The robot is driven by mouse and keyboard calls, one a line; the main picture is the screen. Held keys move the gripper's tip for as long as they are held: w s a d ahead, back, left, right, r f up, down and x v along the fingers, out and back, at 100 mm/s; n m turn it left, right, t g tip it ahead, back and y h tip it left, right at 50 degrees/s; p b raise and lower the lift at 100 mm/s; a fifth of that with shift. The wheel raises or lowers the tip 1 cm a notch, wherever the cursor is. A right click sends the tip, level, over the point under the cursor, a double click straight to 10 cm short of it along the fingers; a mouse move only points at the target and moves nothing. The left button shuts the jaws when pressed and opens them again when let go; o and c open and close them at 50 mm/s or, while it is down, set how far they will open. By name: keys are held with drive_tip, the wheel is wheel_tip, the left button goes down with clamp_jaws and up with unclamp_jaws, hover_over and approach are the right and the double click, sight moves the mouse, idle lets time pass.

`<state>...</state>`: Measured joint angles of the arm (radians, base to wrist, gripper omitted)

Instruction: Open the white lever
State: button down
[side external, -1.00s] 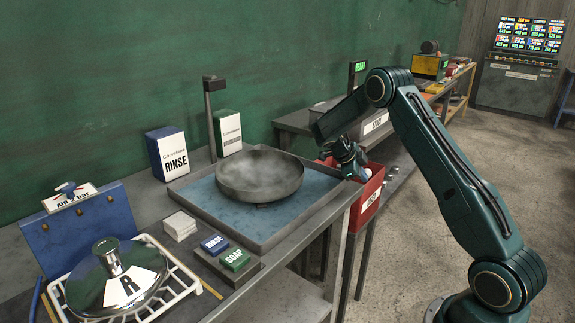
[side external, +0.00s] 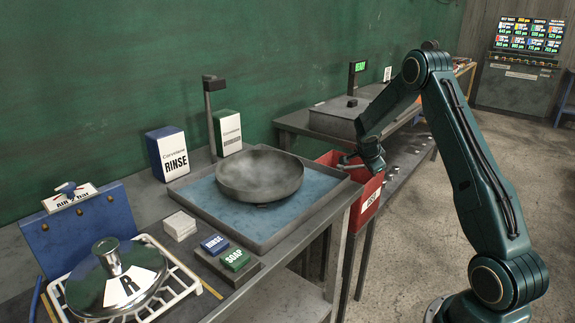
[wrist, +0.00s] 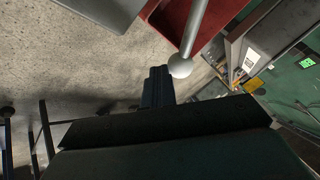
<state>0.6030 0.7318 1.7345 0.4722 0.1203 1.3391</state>
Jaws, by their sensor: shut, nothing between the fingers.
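The white lever is a pale rod with a round ball end (wrist: 181,67) in the wrist view. It hangs over the red bin from the top edge of that view. My gripper (wrist: 158,72) is shut and empty, its dark fingers just left of the ball; I cannot tell whether they touch it. In the side external view my gripper (side external: 374,162) is at the upper edge of the red bin (side external: 367,201). The lever's ball is not clear in that view.
A steel bench holds a pan (side external: 259,176) in a blue-floored tray (side external: 205,199). A grey lidded box (side external: 335,119) stands behind the bin. A polished lid (side external: 117,275) sits on a white rack at front left. Open floor lies right of the bin.

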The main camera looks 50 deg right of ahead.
drive_tip(key=w+d+n+t, duration=0.1)
drive_tip(key=n, duration=0.1)
drive_tip(key=w+d+n+t+y, duration=0.1)
drive_tip(key=d+n, duration=0.1)
drive_tip(key=w+d+n+t+y, duration=0.1)
drive_tip(key=d+n, duration=0.1)
drive_tip(key=shift+d+t, duration=0.2)
drive_tip(key=shift+t, duration=0.2)
drive_tip(key=shift+w+d+n+t+y, duration=0.25)
drive_tip(key=shift+w+d+n, duration=0.05)
drive_tip(key=shift+w+n, duration=0.3)
drive_tip(key=shift+w+d+n+t+y, duration=0.2)
drive_tip(key=shift+w+d+n, duration=0.1)
drive_tip(key=shift+w+n, duration=0.2)
drive_tip(key=shift+w+d+n+t+y, duration=0.3)
drive_tip(key=shift+w+n, duration=0.2)
drive_tip(key=shift+w, duration=0.15)
drive_tip(key=s+a+r, duration=0.2)
drive_tip(key=s+r, duration=0.5)
drive_tip(key=s, duration=0.2)
drive_tip(key=shift+s, duration=0.25)
drive_tip(key=shift+a, duration=0.1)
